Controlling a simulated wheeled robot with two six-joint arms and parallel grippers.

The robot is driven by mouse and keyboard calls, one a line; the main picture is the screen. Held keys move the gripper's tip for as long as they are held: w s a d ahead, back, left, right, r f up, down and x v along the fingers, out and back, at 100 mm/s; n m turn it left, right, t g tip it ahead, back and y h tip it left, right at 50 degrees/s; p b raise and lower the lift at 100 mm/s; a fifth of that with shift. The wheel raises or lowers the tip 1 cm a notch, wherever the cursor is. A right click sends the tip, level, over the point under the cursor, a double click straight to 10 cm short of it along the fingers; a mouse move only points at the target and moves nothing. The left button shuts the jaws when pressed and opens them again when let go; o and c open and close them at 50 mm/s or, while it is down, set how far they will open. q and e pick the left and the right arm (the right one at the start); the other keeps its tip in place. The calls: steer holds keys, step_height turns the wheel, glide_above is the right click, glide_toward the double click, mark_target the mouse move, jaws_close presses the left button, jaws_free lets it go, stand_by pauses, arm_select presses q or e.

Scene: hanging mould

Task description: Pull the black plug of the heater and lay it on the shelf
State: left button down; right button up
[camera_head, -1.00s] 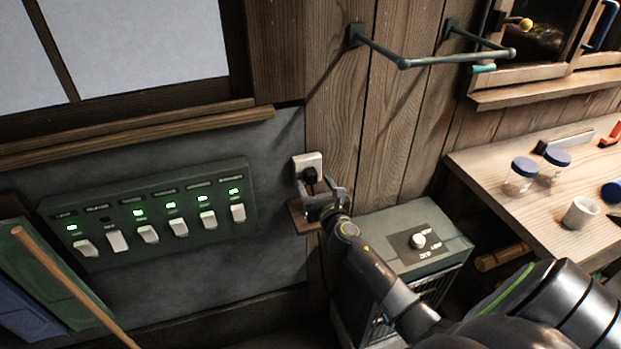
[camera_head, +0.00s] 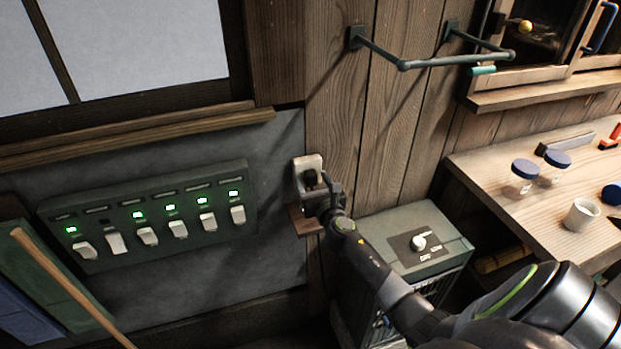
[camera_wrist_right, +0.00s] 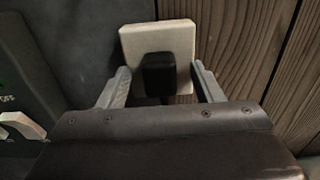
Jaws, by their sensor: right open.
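The black plug (camera_head: 310,178) sits in the pale wall socket (camera_head: 306,163) on the wooden post. In the right wrist view the plug (camera_wrist_right: 159,75) stands in front of the socket plate (camera_wrist_right: 158,40). My right gripper (camera_head: 318,188) is at the socket, open, with one finger on each side of the plug; I cannot tell whether they touch it. Its fingers show in the wrist view (camera_wrist_right: 159,82). The small wooden shelf (camera_head: 304,220) is just below the socket, partly hidden by the gripper. The grey heater (camera_head: 437,232) stands on the floor to the right. My left gripper is not in view.
A switch panel (camera_head: 150,215) with several green lights is left of the socket. A wall rail (camera_head: 430,62) juts out above. A workbench (camera_head: 500,165) with jars and a cup is on the right. A wooden stick (camera_head: 70,285) leans at lower left.

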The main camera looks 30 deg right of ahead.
mark_target(313, 182)
stand_by(0.7)
jaws_close()
steer(key=shift+s, duration=0.15)
steer(key=shift+p+v, duration=0.4)
steer(key=shift+v, duration=0.55)
steer(key=shift+p+v, duration=0.45)
steer(key=shift+v, duration=1.5)
